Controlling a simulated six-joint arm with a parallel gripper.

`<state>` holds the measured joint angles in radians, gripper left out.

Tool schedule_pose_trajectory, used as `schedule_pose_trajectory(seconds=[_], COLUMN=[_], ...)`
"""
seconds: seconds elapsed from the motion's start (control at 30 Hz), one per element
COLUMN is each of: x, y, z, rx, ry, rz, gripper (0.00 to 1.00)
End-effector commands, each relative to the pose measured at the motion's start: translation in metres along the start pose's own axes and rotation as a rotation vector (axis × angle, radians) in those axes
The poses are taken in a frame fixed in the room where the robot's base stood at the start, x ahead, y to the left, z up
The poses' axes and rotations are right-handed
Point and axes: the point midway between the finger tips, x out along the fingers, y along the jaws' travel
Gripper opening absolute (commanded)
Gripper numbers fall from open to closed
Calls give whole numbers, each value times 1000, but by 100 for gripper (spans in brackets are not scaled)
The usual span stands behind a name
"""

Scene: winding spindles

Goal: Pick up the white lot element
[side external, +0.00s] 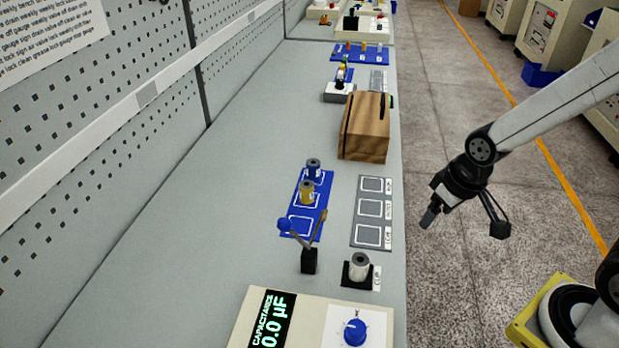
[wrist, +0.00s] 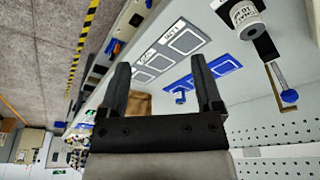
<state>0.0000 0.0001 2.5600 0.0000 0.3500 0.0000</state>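A white-grey spool (side external: 359,264), the only whitish element I see near me, stands upright on a small black base (side external: 347,279) near the bench's front edge. In the wrist view the spool (wrist: 246,18) is at the top right, outside my fingers. My gripper (side external: 430,216) hangs past the bench edge over the floor, right of and farther back than the spool. In the wrist view my gripper (wrist: 159,68) has its fingers wide apart with nothing held between them. A blue spool (side external: 313,169) and a yellow spool (side external: 307,190) stand on a blue tray (side external: 288,233).
A lever with a blue knob (side external: 284,224) stands left of the spool. A capacitance meter (side external: 240,336) sits in front. A grey tray (side external: 357,192) with empty marked squares lies beside the blue one. A brown box (side external: 367,133) stands behind. A pegboard wall (side external: 60,130) borders the bench.

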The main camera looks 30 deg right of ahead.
Motion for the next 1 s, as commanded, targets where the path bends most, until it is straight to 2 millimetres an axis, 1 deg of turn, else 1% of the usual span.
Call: schedule_pose_trajectory(seconds=[0.37,0.57,0.77,0.9,1.0], x=[0,8,24,36,43], y=[0,-1,-8,-20,-31], z=[0,8,24,36,41], rx=[6,90,306,509,657], ry=[-4,-70,-234,-383,-485], rz=[-2,-23,-88,-159,-219], gripper=[96,96,96,96,96])
